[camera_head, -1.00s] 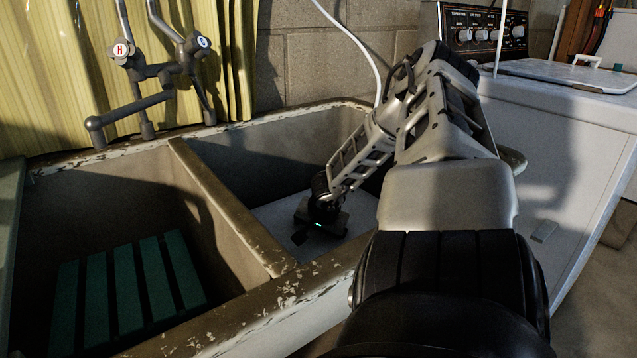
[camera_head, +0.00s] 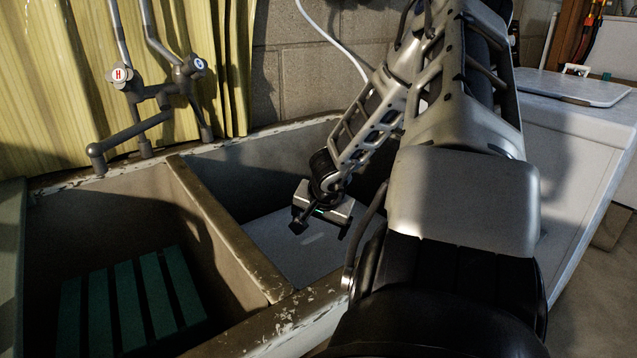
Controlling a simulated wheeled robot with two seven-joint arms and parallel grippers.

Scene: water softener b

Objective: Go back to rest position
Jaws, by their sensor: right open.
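My right arm comes in from the lower right and reaches over the right basin of the double sink (camera_head: 232,240). My right gripper (camera_head: 320,230) is open and empty. It hangs above the right basin, with its two dark fingertips apart and pointing down. A pale panel (camera_head: 290,250) lies in the bottom of the right basin, below the gripper. My left gripper is not in view.
A green slatted rack (camera_head: 130,305) lies in the left basin. The faucet (camera_head: 150,95) stands behind the sink, before a yellow curtain (camera_head: 60,80). A white washing machine (camera_head: 570,150) stands to the right. A pale hose (camera_head: 330,35) hangs at the wall.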

